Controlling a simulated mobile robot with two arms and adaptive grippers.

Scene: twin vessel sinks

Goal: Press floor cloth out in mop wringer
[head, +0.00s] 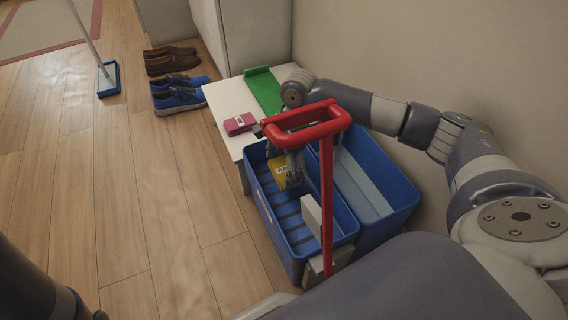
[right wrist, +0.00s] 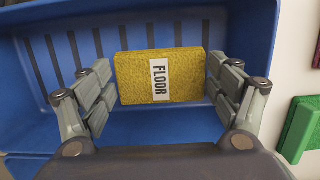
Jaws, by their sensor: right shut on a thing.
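The yellow floor cloth (head: 277,177), a thick block with a white "FLOOR" label, is between the fingers of my right gripper (head: 290,180). My left gripper is not in view.
A second blue bin (head: 396,194) adjoins the wringer on the right, near the wall. A white bench (head: 222,100) behind holds a pink cloth (head: 239,124) and a green piece (head: 264,90). Shoes (head: 180,96) and a mop (head: 108,78) stand left; the floor between is clear.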

